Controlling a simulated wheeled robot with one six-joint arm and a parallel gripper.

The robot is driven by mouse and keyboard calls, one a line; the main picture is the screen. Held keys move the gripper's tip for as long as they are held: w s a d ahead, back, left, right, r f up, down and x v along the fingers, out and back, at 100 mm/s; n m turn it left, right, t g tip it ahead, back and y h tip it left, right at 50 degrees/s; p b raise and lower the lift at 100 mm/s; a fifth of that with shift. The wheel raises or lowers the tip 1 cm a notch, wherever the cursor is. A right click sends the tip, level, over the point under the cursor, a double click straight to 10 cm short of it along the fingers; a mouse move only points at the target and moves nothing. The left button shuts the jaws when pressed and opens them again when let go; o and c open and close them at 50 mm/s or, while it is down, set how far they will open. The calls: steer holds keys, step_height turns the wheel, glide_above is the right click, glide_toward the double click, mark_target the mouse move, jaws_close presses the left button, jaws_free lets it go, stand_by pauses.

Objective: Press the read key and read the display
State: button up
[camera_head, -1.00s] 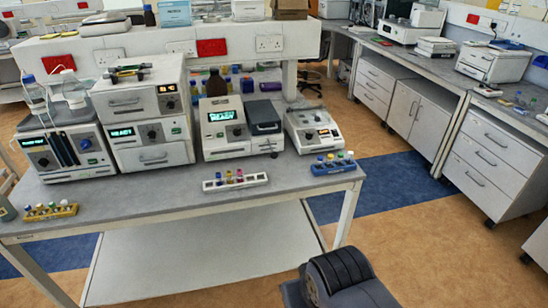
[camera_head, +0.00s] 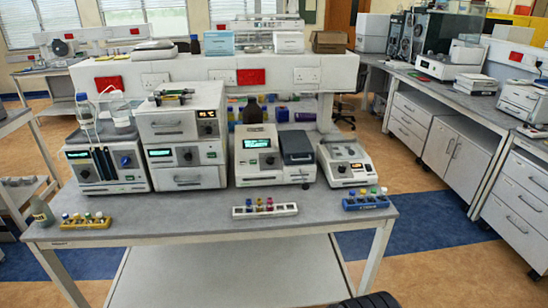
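Several bench instruments with lit displays stand in a row on the grey lab bench (camera_head: 200,210). The white instrument in the middle (camera_head: 262,168) has a lit green display (camera_head: 257,143), a round knob and small keys on its front, and a dark lid at its right. The stacked instrument to its left (camera_head: 182,150) has a lit display (camera_head: 160,153) and a small amber one higher up. The far-left instrument (camera_head: 105,165) has a lit display (camera_head: 77,155). A smaller instrument (camera_head: 346,160) at the right has a dark panel. The lettering and any read key are too small to make out. My gripper is not in view.
Vial racks stand along the front edge: yellow (camera_head: 85,224), white (camera_head: 265,211) and blue (camera_head: 366,203). A bottle (camera_head: 41,211) stands at the bench's left end. Cabinets (camera_head: 455,145) line the right side. The floor (camera_head: 455,265) at front right is clear.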

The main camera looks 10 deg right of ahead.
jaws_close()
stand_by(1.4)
